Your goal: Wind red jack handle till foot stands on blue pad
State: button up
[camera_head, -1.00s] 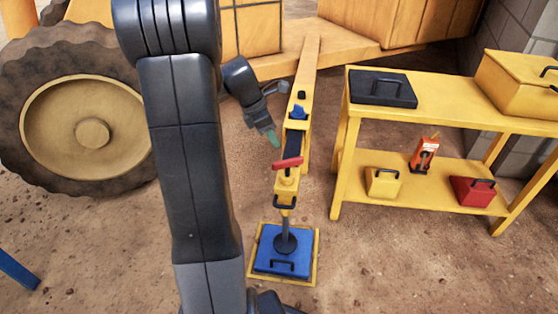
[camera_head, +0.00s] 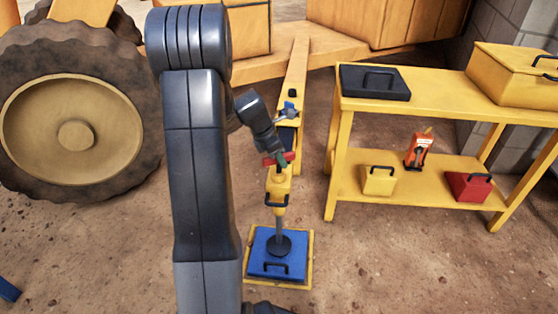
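The red jack handle (camera_head: 289,157) sits on top of the yellow jack (camera_head: 279,183) at the end of the drawbar. My gripper (camera_head: 283,160) is at the handle and covers its middle; its fingers are too small and overlapped to tell whether they are shut on it. Below the jack, a grey leg with a round dark foot (camera_head: 279,246) reaches down over the blue pad (camera_head: 265,265). The foot looks at or very near the pad's surface; I cannot tell whether it touches. The pad lies in a yellow-edged tray on the dirt.
A yellow bench (camera_head: 440,101) stands at the right, with a black case (camera_head: 375,83) on top and a yellow box (camera_head: 380,181), an orange bottle jack (camera_head: 418,150) and a red box (camera_head: 468,185) below. A large wheel (camera_head: 75,115) stands at the left.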

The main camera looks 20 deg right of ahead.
jog(key=shift+f, duration=0.1)
grip_shut()
jog(key=shift+m+p, duration=0.4)
jog(key=shift+p, duration=0.2)
jog(key=m+p, duration=0.1)
jog(key=m+g+p, duration=0.1)
jog(key=p, duration=0.1)
jog(key=shift+r+m+p, duration=0.3)
jog(key=shift+m, duration=0.1)
jog(key=m+g+y+p, duration=0.1)
jog(key=m+p, duration=0.3)
jog(key=shift+g, duration=0.4)
jog(key=m+g+y+p, duration=0.1)
jog(key=m+p, duration=0.2)
jog(key=m, duration=0.2)
jog(key=shift+d+f+p, duration=0.1)
jog(key=shift+f+p, duration=0.05)
jog(key=shift+p, duration=0.2)
jog(key=shift+f+m+y+p, duration=0.1)
jog(key=shift+m+y+p, duration=0.75)
jog(key=shift+m, duration=0.75)
